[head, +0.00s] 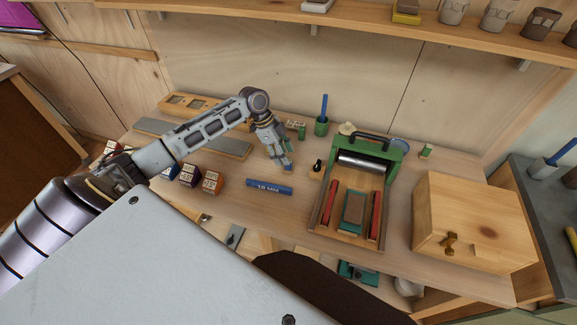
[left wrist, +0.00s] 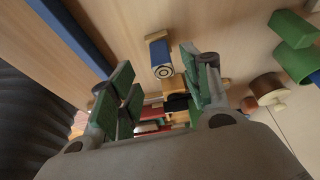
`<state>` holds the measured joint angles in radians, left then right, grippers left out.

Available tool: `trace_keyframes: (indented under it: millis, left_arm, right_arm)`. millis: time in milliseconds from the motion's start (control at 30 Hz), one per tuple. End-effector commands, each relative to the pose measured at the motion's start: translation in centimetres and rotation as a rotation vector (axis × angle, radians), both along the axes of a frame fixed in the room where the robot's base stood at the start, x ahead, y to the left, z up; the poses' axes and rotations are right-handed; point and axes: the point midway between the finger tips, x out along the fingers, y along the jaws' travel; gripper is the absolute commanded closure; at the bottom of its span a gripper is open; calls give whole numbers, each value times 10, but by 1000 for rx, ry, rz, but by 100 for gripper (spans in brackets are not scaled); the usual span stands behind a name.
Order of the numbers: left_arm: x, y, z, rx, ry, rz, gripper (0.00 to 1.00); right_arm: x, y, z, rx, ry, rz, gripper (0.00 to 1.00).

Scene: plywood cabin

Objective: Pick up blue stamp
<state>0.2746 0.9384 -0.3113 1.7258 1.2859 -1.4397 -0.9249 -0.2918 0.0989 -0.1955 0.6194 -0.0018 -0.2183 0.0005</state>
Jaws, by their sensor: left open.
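A small blue piece with a pale ringed end face and a wooden part behind it, which looks like the blue stamp (left wrist: 161,55), shows in the left wrist view. It lies in the gap between the fingertips as seen there; I cannot tell how far beyond them it is. My left gripper (head: 284,162) points down over the middle of the bench in the head view, and its green-padded fingers are apart in the left wrist view (left wrist: 157,76). No finger is seen touching the piece. In the head view the stamp cannot be told apart from the gripper. My right gripper is out of view.
A blue "18 MM" bar (head: 269,188) lies in front of the gripper. Lettered cubes, including an orange one (head: 212,182), stand left. A green roller press (head: 362,165) and wooden box (head: 475,220) stand right. A green cup (head: 321,127) is behind.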

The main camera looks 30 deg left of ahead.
Motion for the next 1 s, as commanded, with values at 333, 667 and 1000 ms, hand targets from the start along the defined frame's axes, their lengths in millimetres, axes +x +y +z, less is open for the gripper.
trace_keyframes:
  millis: [333, 667, 1000]
  left_arm:
    - [1, -2, -5, -2, 1, 1, 52]
    - [8, -13, -36, -1, 1, 0, 52]
    - [9, -17, -48, 1, 0, 0, 52]
  right_arm:
    - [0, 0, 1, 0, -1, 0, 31]
    - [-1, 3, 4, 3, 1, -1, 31]
    - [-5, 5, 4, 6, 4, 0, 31]
